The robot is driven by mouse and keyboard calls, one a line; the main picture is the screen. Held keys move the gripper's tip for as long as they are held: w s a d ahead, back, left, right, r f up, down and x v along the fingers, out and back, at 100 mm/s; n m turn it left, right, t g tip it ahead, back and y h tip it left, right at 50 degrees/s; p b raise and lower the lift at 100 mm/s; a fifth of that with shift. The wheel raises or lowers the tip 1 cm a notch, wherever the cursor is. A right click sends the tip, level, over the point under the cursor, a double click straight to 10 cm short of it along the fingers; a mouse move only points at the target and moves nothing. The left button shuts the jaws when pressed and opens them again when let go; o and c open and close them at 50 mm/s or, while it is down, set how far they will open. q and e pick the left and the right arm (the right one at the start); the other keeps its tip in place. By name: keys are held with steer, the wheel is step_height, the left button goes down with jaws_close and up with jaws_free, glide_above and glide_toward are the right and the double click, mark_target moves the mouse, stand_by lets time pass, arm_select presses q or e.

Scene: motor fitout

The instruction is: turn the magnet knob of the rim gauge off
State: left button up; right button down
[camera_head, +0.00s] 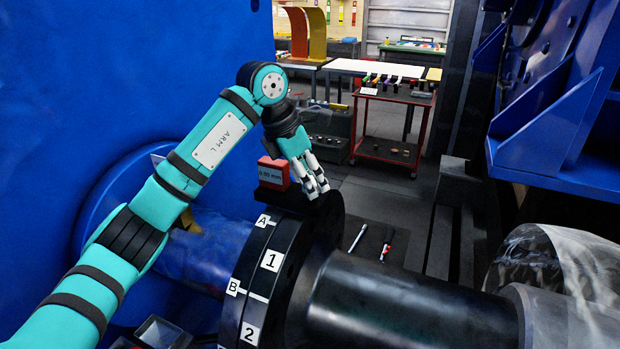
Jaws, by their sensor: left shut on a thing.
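The rim gauge (273,173) is a small red box with a dark display that seems to read 0.00 mm. It sits on top of the black coupling flange, on a dark base. My left gripper (318,190) reaches down from above, just right of the red box. Its fingers are closed at the top of the flange, at the gauge's base. They are shut on the magnet knob, which the fingers hide; its on or off position cannot be read. My right gripper is not in view.
The black flange (290,250) carries white labels A, B, 1 and 2. A dark shaft (400,305) runs right from it. A blue wall (90,80) is behind my left arm. A blue bracketed structure (560,130) stands at right. A red cart (392,125) stands behind; tools lie beyond the flange.

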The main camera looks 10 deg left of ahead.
arm_select(q)
steer(key=n+t+y+b, duration=0.1)
steer(key=n+b, duration=0.2)
steer(key=shift+f+n, duration=0.15)
steer(key=shift+n, duration=0.15)
steer(key=n+y+b, duration=0.1)
steer(key=n+b, duration=0.1)
steer(key=n+t+y+b, duration=0.1)
steer(key=n, duration=0.2)
steer(key=shift+d+b, duration=0.15)
steer(key=shift+b, duration=0.2)
steer(key=n+y+b, duration=0.1)
steer(key=n+b, duration=0.1)
steer(key=n, duration=0.2)
steer(key=shift+n+y, duration=0.4)
steer(key=n, duration=0.2)
steer(key=n+y+b, duration=0.1)
steer(key=n, duration=0.1)
steer(key=shift+d+g+y+b, duration=0.15)
steer(key=shift+g+y+b, duration=0.15)
steer(key=shift+g, duration=0.1)
steer(key=shift+r+n, duration=0.2)
steer(key=shift+n, duration=0.1)
steer(key=o, duration=1.1)
